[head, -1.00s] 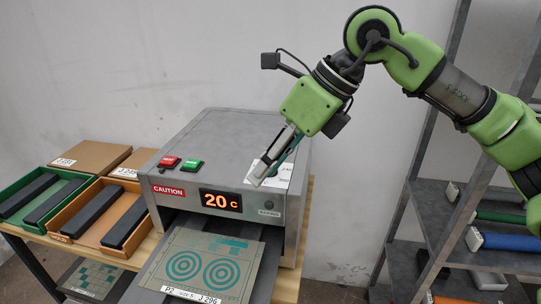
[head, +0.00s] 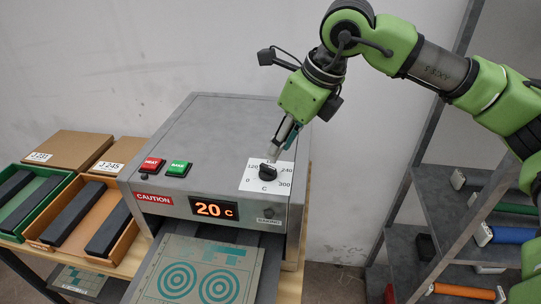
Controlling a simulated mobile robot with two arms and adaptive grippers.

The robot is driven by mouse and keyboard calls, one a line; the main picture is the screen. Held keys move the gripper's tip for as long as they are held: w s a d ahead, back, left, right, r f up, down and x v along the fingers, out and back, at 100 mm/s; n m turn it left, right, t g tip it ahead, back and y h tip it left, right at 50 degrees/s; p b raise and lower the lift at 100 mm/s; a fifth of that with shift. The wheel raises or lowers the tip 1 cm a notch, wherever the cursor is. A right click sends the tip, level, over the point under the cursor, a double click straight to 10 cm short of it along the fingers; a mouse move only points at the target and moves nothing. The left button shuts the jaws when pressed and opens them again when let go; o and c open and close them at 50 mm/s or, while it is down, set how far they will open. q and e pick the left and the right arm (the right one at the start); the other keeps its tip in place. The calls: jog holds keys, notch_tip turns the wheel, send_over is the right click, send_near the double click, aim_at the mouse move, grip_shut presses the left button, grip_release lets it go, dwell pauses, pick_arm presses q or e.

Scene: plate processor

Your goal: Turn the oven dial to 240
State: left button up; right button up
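The oven (head: 215,130) is a grey box with an orange display (head: 214,209) reading 20 C. Its dial (head: 268,172) is a small black knob on a white scale plate (head: 254,183) on the top, at the front right. The marks 0, 120, 240 and 300 can be read; the dial's exact setting is too small to tell. My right gripper (head: 274,154) points down just behind the dial and hides part of the far edge of the scale. Its fingers look close together, but the gap between them is not clear. My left gripper is not in view.
A red HEAT button (head: 151,165) and a green button (head: 179,168) sit left of the dial. A plate with teal circles (head: 200,280) lies at the oven's front opening. Green (head: 38,211) and orange (head: 64,254) trays stand left. A shelf rack (head: 440,200) stands right.

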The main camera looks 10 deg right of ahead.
aim_at(268, 167)
jog(key=p+x, duration=0.1)
jog(key=x, duration=0.2)
jog(key=shift+w+a+f, duration=0.1)
jog(key=shift+w+f, duration=0.15)
jog(key=shift+f, duration=0.05)
jog(key=shift+p+x, duration=0.3)
jog(key=shift+x, duration=0.8)
jog(key=shift+a+f, duration=0.1)
jog(key=shift+f, duration=0.1)
jog(key=shift+w+f, duration=0.1)
jog(key=shift+f, duration=0.15)
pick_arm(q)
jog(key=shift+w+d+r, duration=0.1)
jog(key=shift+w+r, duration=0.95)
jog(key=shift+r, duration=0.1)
pick_arm(e)
grip_shut()
